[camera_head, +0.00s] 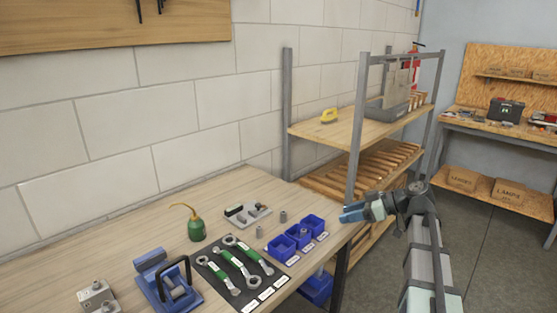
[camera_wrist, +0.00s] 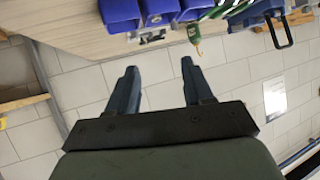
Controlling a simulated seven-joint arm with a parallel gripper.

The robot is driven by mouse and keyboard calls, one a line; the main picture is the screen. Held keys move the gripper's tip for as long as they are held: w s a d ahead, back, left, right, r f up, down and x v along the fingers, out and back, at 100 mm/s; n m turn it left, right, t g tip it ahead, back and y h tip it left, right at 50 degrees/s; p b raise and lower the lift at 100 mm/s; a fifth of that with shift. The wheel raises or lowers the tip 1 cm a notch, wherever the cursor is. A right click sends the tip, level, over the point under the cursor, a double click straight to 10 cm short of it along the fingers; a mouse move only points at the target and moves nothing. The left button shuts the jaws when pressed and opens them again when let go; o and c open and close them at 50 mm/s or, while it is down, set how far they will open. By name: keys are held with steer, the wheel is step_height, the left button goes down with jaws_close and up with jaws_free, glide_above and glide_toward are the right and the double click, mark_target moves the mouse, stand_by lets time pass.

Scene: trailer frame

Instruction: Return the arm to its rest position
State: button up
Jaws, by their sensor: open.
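My gripper (camera_head: 353,213) is at the right end of the workbench (camera_head: 130,222) in the head view, near the wooden shelf rack. In the wrist view my gripper (camera_wrist: 158,82) shows two blue-grey fingers spread apart with nothing between them. The tiled wall shows behind the fingers, and the blue bins (camera_wrist: 160,10) and bench edge lie beyond the fingertips at the top. My arm reaches up from the bottom right of the head view. No object touches the fingers.
On the bench are blue bins (camera_head: 298,236), wrenches on a dark mat (camera_head: 262,293), a green oil can (camera_head: 196,227) and a blue vise (camera_head: 165,285). A shelf rack (camera_head: 345,140) stands close behind my gripper. Open floor (camera_head: 490,240) lies to the right.

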steer(key=d+f+m+t+h, duration=0.1)
steer(key=d+f+m+h, duration=0.7)
steer(key=m, duration=0.5)
steer(key=s+f+m+g+h, duration=0.15)
steer(key=s+f, duration=0.25)
steer(key=f, duration=0.7)
steer(key=s+f+m+g, duration=0.2)
steer(key=s+f, duration=0.2)
steer(key=f, duration=0.8)
steer(key=s+a+f+n+g+h, duration=0.1)
steer(key=s+a+f+g, duration=0.15)
steer(key=s+f, duration=0.5)
steer(key=s+a+f+n+g, duration=0.1)
steer(key=s+a+f, duration=0.2)
steer(key=s+f, duration=0.5)
steer(key=s+a+f+g, duration=0.2)
steer(key=s+f, duration=0.2)
steer(key=s, duration=0.3)
steer(key=s+a+f+n+g, duration=0.1)
steer(key=s+a+f, duration=0.2)
steer(key=s+f, duration=0.2)
steer(key=s+a+f+n+g, duration=0.1)
steer(key=s+a+f+g, duration=0.1)
steer(key=s, duration=0.8)
step_height(320, 180, down, 3)
steer(key=shift+s+a+r+g+h, duration=0.15)
steer(key=shift+s+a+g+h, duration=0.2)
steer(key=shift+a, duration=0.4)
